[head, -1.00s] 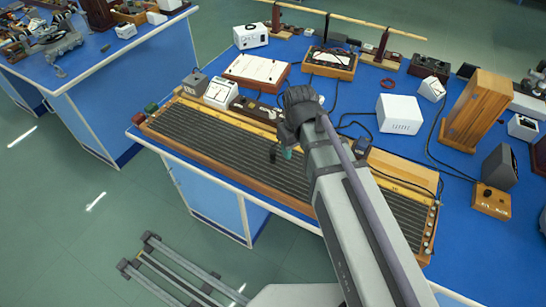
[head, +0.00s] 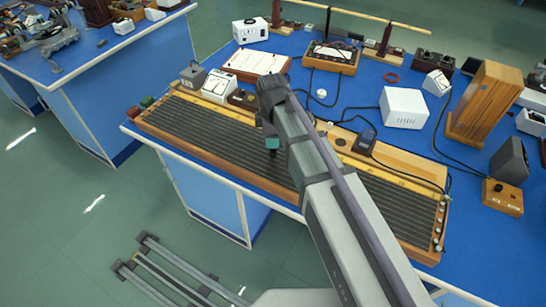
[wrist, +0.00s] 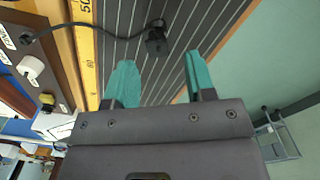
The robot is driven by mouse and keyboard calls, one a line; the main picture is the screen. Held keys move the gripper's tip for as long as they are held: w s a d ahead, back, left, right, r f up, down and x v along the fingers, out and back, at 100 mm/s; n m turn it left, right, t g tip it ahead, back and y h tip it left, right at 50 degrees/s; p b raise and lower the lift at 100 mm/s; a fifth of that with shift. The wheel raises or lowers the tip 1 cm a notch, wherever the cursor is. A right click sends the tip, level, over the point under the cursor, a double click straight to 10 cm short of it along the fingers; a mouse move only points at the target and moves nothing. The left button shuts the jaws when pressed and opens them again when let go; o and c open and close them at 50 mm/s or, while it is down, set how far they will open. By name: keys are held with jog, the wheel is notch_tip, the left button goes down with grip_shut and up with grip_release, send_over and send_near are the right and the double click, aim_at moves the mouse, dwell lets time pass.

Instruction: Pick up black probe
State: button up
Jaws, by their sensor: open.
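The black probe (wrist: 157,41) is a small dark block with a black cable. In the wrist view it lies on the grey striped bed of a long wooden board (wrist: 119,18), just beyond my fingertips and between their lines. My gripper (wrist: 159,62) has two teal fingers, spread apart with nothing between them. In the head view my gripper (head: 271,145) hangs over the left-middle part of the board (head: 210,142). The probe is not clearly seen there, as my gripper and arm cover that area.
A yellow scale (wrist: 87,55) runs along the board. A black device (head: 364,140) with a cable sits on its back edge. Meters, a white box (head: 402,107) and a wooden box (head: 484,100) stand behind.

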aim_at(273, 150)
notch_tip(273, 150, down, 5)
jog(key=b, duration=0.5)
jog(key=shift+w+d+f, duration=0.1)
jog(key=shift+w+f, duration=0.05)
jog(key=shift+f, duration=0.05)
jog(key=shift+r, duration=0.25)
grip_shut()
